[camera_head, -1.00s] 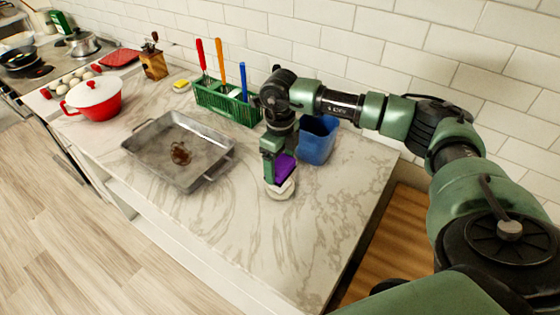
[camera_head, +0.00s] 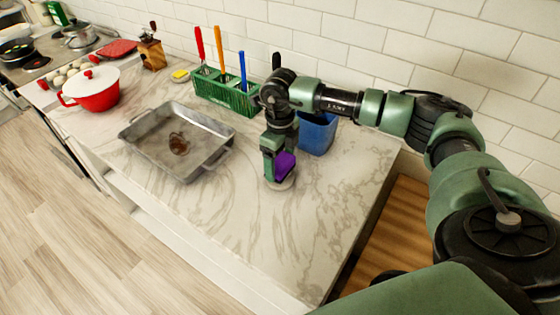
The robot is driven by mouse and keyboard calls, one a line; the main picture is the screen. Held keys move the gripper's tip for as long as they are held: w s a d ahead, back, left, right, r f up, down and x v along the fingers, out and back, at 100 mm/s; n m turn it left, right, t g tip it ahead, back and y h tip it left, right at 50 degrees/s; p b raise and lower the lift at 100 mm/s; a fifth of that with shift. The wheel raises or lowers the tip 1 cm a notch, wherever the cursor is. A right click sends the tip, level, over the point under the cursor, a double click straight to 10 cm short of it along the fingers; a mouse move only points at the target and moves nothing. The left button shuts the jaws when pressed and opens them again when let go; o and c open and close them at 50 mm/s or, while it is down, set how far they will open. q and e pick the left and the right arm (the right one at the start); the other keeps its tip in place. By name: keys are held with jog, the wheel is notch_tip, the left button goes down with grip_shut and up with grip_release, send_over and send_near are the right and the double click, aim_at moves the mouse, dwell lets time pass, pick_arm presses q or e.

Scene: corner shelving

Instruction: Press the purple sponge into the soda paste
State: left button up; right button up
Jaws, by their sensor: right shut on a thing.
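The purple sponge (camera_head: 285,166) is in my right gripper (camera_head: 278,172), which points down over the marble counter. My right gripper is shut on the sponge. A small pale round dish (camera_head: 284,184) is directly below the sponge, mostly hidden by the sponge and gripper. The sponge's lower side is at the dish; I cannot tell whether it touches any paste, and the paste itself is not visible. My left gripper is not in view.
A grey roasting pan (camera_head: 205,167) with a brown stain stands left of the gripper. A blue container (camera_head: 318,135) is close behind right. A green caddy (camera_head: 225,95) with coloured handles, a yellow sponge (camera_head: 181,76) and a red pot (camera_head: 92,92) are farther back. The front-right counter is clear.

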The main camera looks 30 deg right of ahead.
aim_at(280, 161)
jog(key=shift+f+b, duration=0.55)
dwell(1.6)
jog(key=shift+r, duration=0.1)
jog(key=shift+r+p, duration=0.65)
jog(key=shift+r, duration=0.3)
jog(key=shift+r+p, duration=1.4)
jog(key=shift+r, duration=1.15)
